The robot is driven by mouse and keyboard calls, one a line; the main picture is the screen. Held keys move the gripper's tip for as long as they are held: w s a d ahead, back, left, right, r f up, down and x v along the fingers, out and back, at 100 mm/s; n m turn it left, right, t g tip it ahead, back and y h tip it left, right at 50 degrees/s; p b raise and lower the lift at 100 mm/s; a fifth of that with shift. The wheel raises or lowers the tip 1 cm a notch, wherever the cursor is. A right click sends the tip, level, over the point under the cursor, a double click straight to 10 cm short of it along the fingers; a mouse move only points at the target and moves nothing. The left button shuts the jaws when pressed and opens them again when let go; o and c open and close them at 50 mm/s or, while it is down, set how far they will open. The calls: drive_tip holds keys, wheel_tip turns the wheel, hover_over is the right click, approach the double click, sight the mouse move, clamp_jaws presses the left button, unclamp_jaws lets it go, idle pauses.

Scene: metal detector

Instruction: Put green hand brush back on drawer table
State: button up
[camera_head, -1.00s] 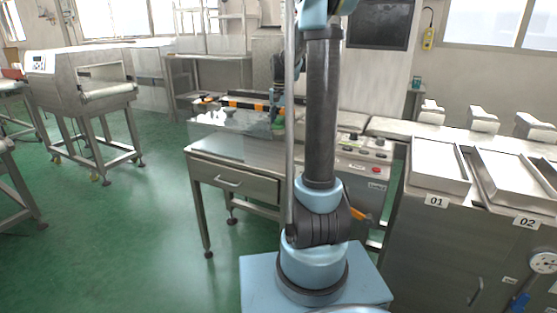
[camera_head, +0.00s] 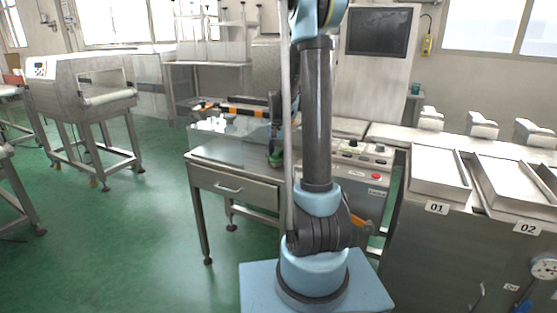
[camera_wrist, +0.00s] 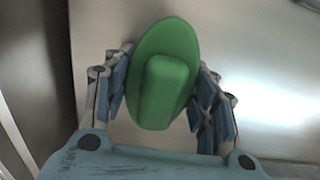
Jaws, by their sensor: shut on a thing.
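The green hand brush (camera_wrist: 163,85) fills the middle of the wrist view, with its oval body and raised block-like handle showing. My gripper (camera_wrist: 165,70) has its blue-padded fingers on both sides of the brush and is shut on it. In the head view the brush (camera_head: 275,159) is a small green patch low over the right part of the drawer table (camera_head: 215,160), partly hidden by my arm. I cannot tell whether it touches the tabletop.
A control panel (camera_head: 365,160) with buttons stands right of the table, behind my arm. A rail with orange and black marks (camera_head: 245,108) runs along the table's back. Numbered trays (camera_head: 437,168) stand farther right. The table's left front is clear.

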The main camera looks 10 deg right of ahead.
drive_tip(key=shift+f, duration=0.15)
drive_tip(key=o, duration=1.1)
